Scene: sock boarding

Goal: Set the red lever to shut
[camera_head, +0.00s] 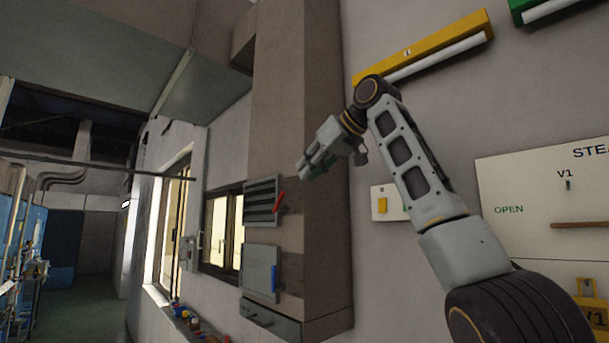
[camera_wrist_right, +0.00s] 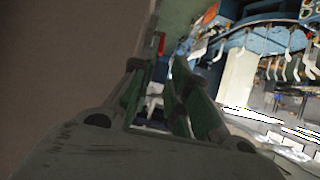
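The red lever (camera_head: 279,201) is a short slanted handle at the right edge of a grey louvred panel (camera_head: 262,190) on the brown column. My right gripper (camera_head: 305,172) is above and to the right of the lever in the head view, apart from it. In the right wrist view, the green fingers of my right gripper (camera_wrist_right: 160,68) stand apart with nothing between them. A small red piece, apparently the lever, shows beyond the fingertips in the right wrist view (camera_wrist_right: 161,44). My left gripper is not in view.
Below is another grey panel (camera_head: 258,272) with a blue handle (camera_head: 274,278), above a drawer-like box (camera_head: 270,318). A yellow switch (camera_head: 382,204) and a white board (camera_head: 535,200) are on the wall at right. A window (camera_head: 222,232) is left of the column.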

